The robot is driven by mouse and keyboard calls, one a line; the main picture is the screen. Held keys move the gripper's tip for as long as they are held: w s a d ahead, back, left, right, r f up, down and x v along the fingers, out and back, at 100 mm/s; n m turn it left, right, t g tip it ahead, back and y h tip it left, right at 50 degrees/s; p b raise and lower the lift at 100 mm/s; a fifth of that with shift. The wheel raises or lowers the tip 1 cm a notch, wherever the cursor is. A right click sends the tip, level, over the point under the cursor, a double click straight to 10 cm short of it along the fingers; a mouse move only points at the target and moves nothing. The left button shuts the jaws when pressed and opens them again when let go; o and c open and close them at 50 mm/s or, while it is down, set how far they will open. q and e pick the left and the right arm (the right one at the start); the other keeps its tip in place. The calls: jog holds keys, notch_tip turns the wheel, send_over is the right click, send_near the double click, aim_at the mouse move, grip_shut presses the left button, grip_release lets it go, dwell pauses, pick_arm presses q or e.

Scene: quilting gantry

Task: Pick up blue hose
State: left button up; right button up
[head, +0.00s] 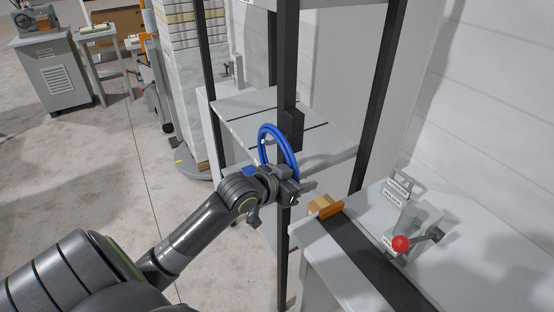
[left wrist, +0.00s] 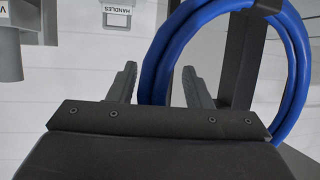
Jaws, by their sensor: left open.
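The blue hose (head: 266,140) is a coiled ring that hangs against a dark upright post of the gantry in the head view. My left gripper (head: 308,190) is by the lower part of the coil in the head view. My right gripper is not in view.
Dark gantry posts (head: 287,65) stand around a grey shelf (head: 250,105). At right, a bench (head: 480,255) holds a lever with a red knob (head: 401,243) and a small cardboard-coloured box (head: 320,206). A grey cabinet (head: 60,75) stands far left; the floor at left is clear.

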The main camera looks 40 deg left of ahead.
pick_arm(q)
jog(key=shift+c, duration=0.4)
grip_shut()
jog(key=shift+r, duration=0.1)
